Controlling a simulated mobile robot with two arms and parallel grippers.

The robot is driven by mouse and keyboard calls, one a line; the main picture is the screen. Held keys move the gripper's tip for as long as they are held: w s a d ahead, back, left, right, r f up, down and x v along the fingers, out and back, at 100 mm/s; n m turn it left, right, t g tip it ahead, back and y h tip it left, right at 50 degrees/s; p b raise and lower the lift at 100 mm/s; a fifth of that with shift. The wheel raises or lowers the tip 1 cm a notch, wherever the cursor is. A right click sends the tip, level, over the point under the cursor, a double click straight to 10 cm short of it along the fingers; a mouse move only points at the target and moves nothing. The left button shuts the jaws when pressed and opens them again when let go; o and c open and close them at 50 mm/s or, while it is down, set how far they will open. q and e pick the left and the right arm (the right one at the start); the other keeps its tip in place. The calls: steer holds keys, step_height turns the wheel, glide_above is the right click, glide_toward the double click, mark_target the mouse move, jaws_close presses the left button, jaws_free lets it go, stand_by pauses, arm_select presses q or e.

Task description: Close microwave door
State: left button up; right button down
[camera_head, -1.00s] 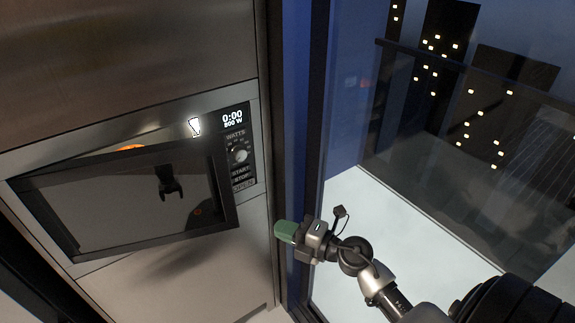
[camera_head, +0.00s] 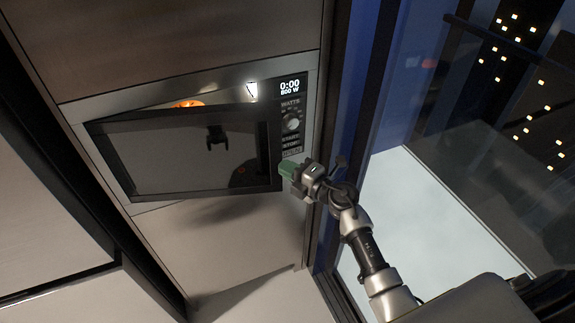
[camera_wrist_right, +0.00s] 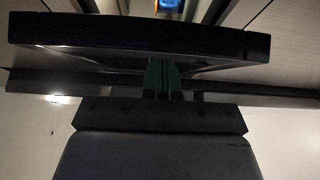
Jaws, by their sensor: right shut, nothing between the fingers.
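The microwave door (camera_head: 180,160) is a dark glass panel with a black frame. It stands ajar, with a gap along its top where the lit inside of the microwave (camera_head: 187,103) shows orange. My right gripper (camera_head: 284,169) has green fingertips, shut and empty, at the door's lower right edge. In the right wrist view the fingers (camera_wrist_right: 161,76) reach to the dark door edge (camera_wrist_right: 70,35); whether they touch it is not certain. My left gripper is not in view.
The control panel (camera_head: 291,115) reads 0:00 and 800 W, right of the door. Steel cabinet fronts surround the microwave. A blue window frame and glass balcony wall stand to the right. A dark gripper-like shape is reflected in the door glass.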

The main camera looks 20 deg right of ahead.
steer(key=shift+w+d, duration=0.15)
steer(key=shift+w, duration=0.1)
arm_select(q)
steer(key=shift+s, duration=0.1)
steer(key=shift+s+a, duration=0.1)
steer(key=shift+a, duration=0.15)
arm_select(e)
steer(key=shift+w+f, duration=0.1)
steer(key=shift+w, duration=0.05)
arm_select(q)
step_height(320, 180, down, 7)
steer(key=b, duration=0.6)
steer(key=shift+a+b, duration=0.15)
steer(key=shift+b, duration=0.25)
arm_select(e)
steer(key=w+d+n+g+y, duration=0.2)
steer(key=w, duration=0.6)
steer(key=shift+y, duration=0.4)
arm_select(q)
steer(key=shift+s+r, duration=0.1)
arm_select(e)
steer(key=shift+w, duration=0.1)
